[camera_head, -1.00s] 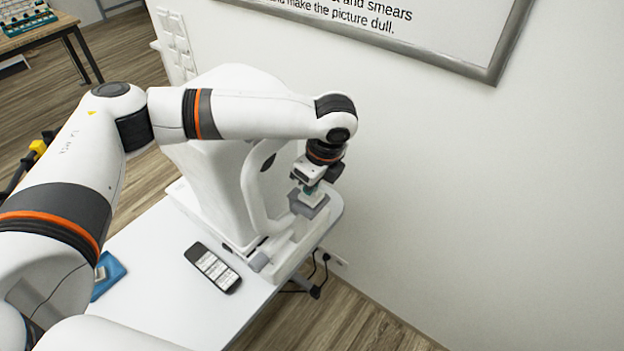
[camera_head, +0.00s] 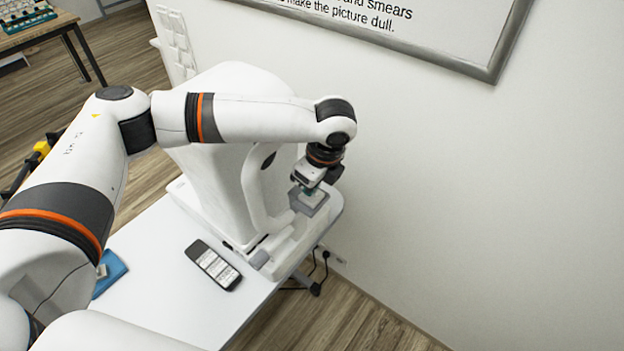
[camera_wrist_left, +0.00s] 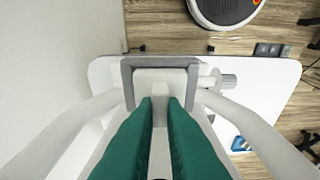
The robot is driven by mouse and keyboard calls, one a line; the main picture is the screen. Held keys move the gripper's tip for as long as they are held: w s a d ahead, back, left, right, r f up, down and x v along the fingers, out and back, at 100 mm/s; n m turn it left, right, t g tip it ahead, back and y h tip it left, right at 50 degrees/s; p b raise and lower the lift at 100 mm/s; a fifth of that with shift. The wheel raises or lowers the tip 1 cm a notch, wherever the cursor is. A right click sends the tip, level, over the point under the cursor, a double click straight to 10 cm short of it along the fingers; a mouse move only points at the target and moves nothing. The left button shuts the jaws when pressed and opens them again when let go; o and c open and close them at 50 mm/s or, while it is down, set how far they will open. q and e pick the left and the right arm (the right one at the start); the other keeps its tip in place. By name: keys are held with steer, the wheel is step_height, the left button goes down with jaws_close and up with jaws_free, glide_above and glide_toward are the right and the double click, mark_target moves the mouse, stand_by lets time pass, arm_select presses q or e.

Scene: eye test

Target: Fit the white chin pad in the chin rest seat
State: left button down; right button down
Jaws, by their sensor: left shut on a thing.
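The white chin pad (camera_wrist_left: 160,76) shows in the left wrist view as a wide white piece with a narrow grip part running back between my green fingertips. My left gripper (camera_wrist_left: 160,104) is shut on that narrow part. The grey chin rest seat (camera_wrist_left: 161,62) frames the pad on its far side and both flanks. I cannot tell whether the pad rests on the seat's floor or hovers just above it. In the head view my left gripper (camera_head: 309,191) points down at the grey seat (camera_head: 313,208); the pad is mostly hidden there. My right gripper is not in view.
The white eye-test instrument (camera_head: 222,150) stands on a white table (camera_head: 165,290), its frame bars flanking the gripper. A phone (camera_head: 213,265) and a blue item (camera_head: 112,272) lie on the table. A wall (camera_head: 480,190) is close behind.

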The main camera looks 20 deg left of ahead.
arm_select(q)
steer(key=shift+f, duration=0.1)
steer(key=c, duration=1.4)
jaws_free()
steer(key=shift+c, duration=0.2)
